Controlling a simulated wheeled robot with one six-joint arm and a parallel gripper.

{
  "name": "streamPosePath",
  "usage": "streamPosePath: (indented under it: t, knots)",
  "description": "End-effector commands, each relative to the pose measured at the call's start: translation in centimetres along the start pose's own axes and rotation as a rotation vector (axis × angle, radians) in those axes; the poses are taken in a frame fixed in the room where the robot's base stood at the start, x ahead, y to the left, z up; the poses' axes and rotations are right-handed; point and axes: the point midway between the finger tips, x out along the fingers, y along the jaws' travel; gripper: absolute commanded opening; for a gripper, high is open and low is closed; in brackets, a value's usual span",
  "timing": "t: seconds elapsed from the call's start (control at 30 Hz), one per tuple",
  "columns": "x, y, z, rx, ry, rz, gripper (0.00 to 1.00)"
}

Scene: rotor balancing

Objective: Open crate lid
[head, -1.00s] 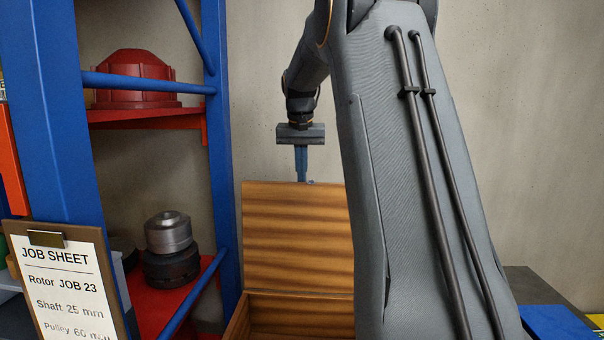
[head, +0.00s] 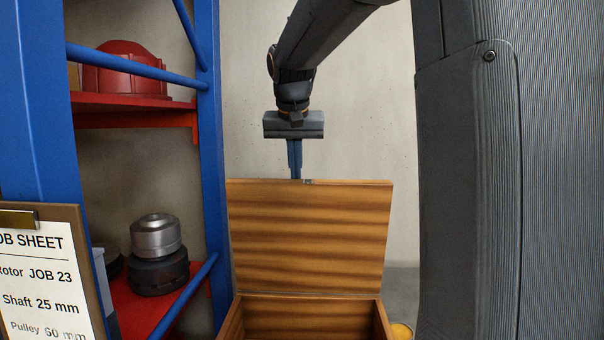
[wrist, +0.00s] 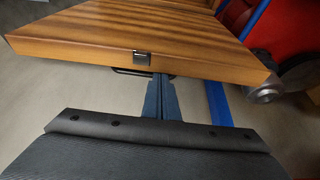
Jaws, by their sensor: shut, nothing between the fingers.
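The wooden crate (head: 233,322) stands at the bottom middle of the head view, its inside partly visible. Its striped wooden lid (head: 308,238) stands raised and nearly upright at the back of the crate. In the wrist view the lid (wrist: 150,32) fills the top, with a small dark metal latch (wrist: 141,57) on its edge. My gripper (head: 295,176) is shut and empty, at the lid's top edge and left of its middle. In the wrist view the fingers (wrist: 160,82) point at the lid edge just right of the latch; I cannot tell whether they touch it.
A blue rack (head: 212,130) with red shelves stands close on the left. It holds a red housing (head: 125,70) and a metal rotor part (head: 156,236). A job sheet (head: 40,275) hangs at the front left.

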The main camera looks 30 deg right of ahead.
Motion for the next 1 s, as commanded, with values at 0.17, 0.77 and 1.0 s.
streamPosePath:
  t: [0.17,0.77,1.0]
  knots:
    - [-0.5,-0.5,1.4,-0.001,0.000,0.000,0.00]
    - [-0.5,-0.3,0.4,0.000,-0.002,0.001,0.00]
    - [-1.1,-0.2,-1.7,-0.002,0.005,-0.003,0.00]
